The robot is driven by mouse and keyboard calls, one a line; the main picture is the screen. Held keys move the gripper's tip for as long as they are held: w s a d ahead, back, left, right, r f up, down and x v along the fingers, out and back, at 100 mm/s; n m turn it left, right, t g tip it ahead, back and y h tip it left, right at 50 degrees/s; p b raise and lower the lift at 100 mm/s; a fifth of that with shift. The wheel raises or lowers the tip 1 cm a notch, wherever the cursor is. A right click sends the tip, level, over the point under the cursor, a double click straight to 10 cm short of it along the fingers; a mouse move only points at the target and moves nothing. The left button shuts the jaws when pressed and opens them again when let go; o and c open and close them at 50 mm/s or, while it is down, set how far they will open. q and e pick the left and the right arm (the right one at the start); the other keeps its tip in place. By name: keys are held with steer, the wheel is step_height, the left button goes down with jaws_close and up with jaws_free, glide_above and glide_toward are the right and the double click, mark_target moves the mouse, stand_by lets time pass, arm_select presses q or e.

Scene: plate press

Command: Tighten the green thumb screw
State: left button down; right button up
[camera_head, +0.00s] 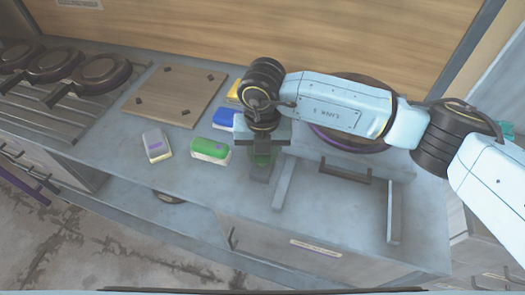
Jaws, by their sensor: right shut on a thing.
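My right gripper (261,168) points down at the left side of the grey press frame (352,168). My left gripper is not in view.
Green (209,150), grey (156,143) and blue (223,119) blocks lie left of the gripper, with a yellow one (233,93) behind. A wooden board (174,95) and several dark pans (101,72) stand farther left. The bench front (190,190) is mostly clear.

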mark_target(263, 156)
steer(key=shift+m, duration=1.7)
steer(key=o, duration=1)
steer(key=shift+r, duration=0.15)
step_height(263, 156, up, 13)
steer(key=shift+r, duration=0.1)
